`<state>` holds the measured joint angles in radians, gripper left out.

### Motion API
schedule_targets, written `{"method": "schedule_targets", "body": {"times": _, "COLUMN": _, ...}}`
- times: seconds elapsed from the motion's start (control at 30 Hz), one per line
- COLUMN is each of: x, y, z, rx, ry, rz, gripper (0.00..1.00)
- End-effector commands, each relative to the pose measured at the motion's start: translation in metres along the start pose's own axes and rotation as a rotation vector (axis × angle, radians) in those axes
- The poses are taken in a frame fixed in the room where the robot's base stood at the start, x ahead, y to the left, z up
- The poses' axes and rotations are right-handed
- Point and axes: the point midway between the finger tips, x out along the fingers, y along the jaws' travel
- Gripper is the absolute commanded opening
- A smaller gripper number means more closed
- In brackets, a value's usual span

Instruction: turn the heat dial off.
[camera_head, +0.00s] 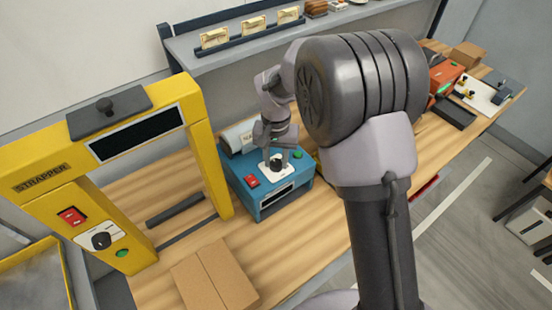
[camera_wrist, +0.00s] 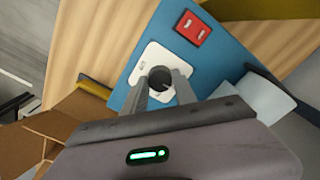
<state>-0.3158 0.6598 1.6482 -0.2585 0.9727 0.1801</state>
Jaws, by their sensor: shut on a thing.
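A blue machine (camera_head: 272,208) stands on the wooden bench. A black dial (camera_wrist: 160,77) sits on its white plate (camera_wrist: 142,58); the marks on the plate are too small to read. The dial also shows in the head view (camera_head: 277,164), partly covered by the fingers. My gripper (camera_wrist: 161,84) points down at the machine, and its two fingers are shut on the dial, one on each side. A red switch (camera_wrist: 193,28) lies beside the plate. The gripper's tips also show in the head view (camera_head: 276,161).
A yellow strapper (camera_head: 207,150) stands to the left with its own black dial (camera_head: 101,240), red switch (camera_head: 70,216) and green button (camera_head: 122,253). A cardboard box (camera_head: 215,277) lies in front. A grey shelf (camera_head: 232,40) runs behind. An orange device (camera_head: 446,78) stands farther right.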

Motion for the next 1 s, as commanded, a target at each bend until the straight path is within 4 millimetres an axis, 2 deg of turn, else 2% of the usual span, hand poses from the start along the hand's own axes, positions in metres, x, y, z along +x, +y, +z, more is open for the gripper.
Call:
{"method": "schedule_targets", "body": {"times": 0.17, "x": 0.000, "y": 0.000, "z": 0.000, "rx": -0.001, "ry": 0.001, "rz": 0.000, "gripper": 0.00}}
{"method": "schedule_targets", "body": {"times": 0.2, "x": 0.000, "y": 0.000, "z": 0.000, "rx": 0.000, "ry": 0.001, "rz": 0.000, "gripper": 0.41}}
{"method": "schedule_targets", "body": {"times": 0.27, "x": 0.000, "y": 0.000, "z": 0.000, "rx": 0.000, "ry": 0.001, "rz": 0.000, "gripper": 0.53}}
{"method": "schedule_targets", "body": {"times": 0.3, "x": 0.000, "y": 0.000, "z": 0.000, "rx": 0.000, "ry": 0.001, "rz": 0.000, "gripper": 0.55}}
{"method": "schedule_targets", "body": {"times": 0.57, "x": -0.001, "y": 0.000, "z": 0.000, "rx": 0.001, "ry": 0.000, "rz": 0.000, "gripper": 0.55}}
{"method": "schedule_targets", "body": {"times": 0.67, "x": -0.011, "y": 0.000, "z": -0.001, "rx": 0.001, "ry": 0.002, "rz": -0.001, "gripper": 0.55}}
{"method": "schedule_targets", "body": {"times": 0.77, "x": -0.037, "y": 0.000, "z": -0.001, "rx": 0.002, "ry": 0.004, "rz": -0.002, "gripper": 0.55}}
{"method": "schedule_targets", "body": {"times": 1.0, "x": -0.120, "y": 0.000, "z": -0.001, "rx": 0.001, "ry": 0.004, "rz": -0.002, "gripper": 0.55}}
